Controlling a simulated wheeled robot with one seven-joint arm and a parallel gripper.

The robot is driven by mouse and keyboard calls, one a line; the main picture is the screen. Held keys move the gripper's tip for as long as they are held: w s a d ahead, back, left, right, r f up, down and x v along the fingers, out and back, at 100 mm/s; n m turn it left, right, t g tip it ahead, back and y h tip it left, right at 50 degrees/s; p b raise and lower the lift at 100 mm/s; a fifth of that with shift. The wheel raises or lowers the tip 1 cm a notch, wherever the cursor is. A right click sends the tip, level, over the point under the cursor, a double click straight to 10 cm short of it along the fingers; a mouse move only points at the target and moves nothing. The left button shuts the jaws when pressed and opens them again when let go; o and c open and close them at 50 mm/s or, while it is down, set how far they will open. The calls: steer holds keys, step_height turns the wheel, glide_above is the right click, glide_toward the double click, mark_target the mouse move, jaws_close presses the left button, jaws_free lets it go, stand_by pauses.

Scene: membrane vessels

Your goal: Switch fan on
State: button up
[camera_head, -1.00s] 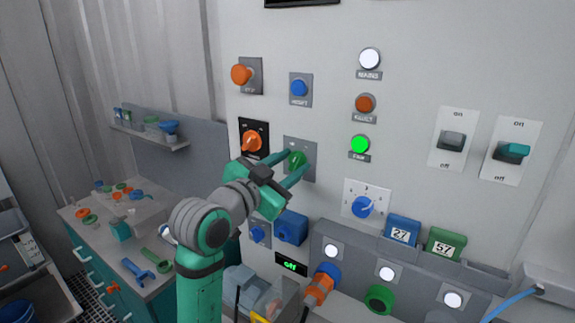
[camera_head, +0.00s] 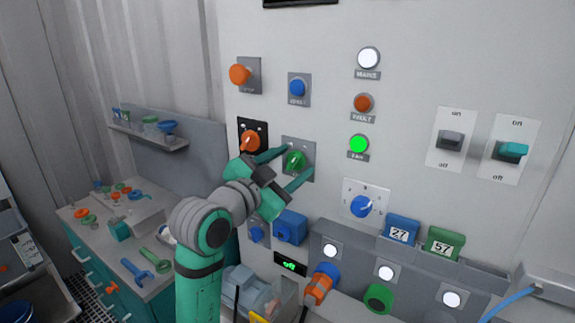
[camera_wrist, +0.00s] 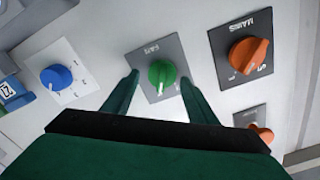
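The green fan knob (camera_head: 295,160) sits on a grey plate on the wall panel, and its label reads as fan in the wrist view (camera_wrist: 162,74). My gripper (camera_head: 287,164) is open, with one finger on each side of the knob and visible gaps between fingers and knob. In the wrist view my gripper (camera_wrist: 159,82) shows the same spread fingers near the plate. The knob's white mark points down in the wrist view. The green lamp (camera_head: 358,144) above a small label is lit.
An orange mains knob (camera_head: 250,140) on a black plate is close left of my gripper. A blue knob (camera_head: 361,206) is to the right. A small display (camera_head: 290,264) glows green below. Two rocker switches (camera_head: 451,140) (camera_head: 511,151) are further right.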

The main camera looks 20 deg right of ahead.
steer(key=shift+a, duration=0.2)
steer(key=shift+s+a, duration=0.2)
steer(key=shift+a, duration=0.05)
steer(key=v, duration=1)
steer(key=shift+f, duration=0.1)
